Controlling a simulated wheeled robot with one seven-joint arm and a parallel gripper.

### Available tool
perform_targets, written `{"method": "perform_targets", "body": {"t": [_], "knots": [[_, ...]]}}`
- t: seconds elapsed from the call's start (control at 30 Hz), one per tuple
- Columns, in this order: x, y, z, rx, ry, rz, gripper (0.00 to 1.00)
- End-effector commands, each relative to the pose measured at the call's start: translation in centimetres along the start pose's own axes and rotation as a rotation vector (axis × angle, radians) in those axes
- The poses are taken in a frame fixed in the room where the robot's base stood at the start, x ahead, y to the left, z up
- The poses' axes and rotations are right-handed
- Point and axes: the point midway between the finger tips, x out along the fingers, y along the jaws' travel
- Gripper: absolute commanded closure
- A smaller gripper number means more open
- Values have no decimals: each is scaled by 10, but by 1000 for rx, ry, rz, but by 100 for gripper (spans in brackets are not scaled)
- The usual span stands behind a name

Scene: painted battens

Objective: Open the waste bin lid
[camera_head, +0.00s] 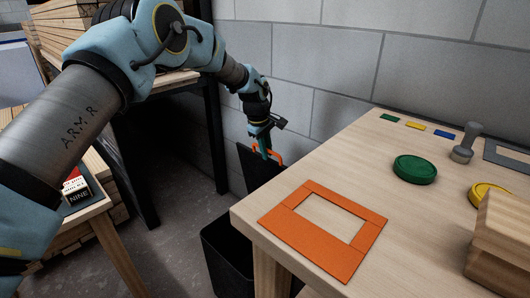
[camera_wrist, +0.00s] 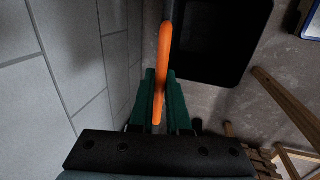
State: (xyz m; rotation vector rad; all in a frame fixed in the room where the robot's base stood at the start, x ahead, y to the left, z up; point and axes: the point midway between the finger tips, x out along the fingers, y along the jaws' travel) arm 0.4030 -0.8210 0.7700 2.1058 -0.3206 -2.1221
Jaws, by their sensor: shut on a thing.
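The black waste bin (camera_head: 228,262) stands on the floor at the left end of the table, partly hidden by the table. Its dark lid (camera_head: 256,172) stands up on edge near the wall, raised from the bin. The orange handle (camera_head: 281,154) is at the lid's upper edge. My gripper (camera_head: 266,154) has its green fingers closed on this handle. In the wrist view the orange handle (camera_wrist: 164,60) runs between the green fingertips (camera_wrist: 158,88). The bin (camera_wrist: 212,40) shows there as a dark open-topped shape, with the lid seen nearly edge-on.
The wooden table (camera_head: 330,175) holds an orange frame (camera_head: 336,257), a green disc (camera_head: 415,169), a yellow disc (camera_head: 488,194), a grey stamp-like piece (camera_head: 466,146) and a wooden block (camera_head: 502,240). The block wall (camera_head: 330,60) is close behind my gripper. A small table (camera_head: 92,220) stands left.

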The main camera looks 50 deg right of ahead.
Motion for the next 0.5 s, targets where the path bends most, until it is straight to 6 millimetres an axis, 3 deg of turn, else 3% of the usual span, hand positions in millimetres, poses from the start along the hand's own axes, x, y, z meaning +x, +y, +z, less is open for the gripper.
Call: {"method": "perform_targets", "body": {"t": [0.27,0.3,0.5], "knots": [[1,-1,-1,-1,2,-1,100],[1,-1,-2,-1,2,-1,82],[0,-1,-1,-1,1,-1,60]]}}
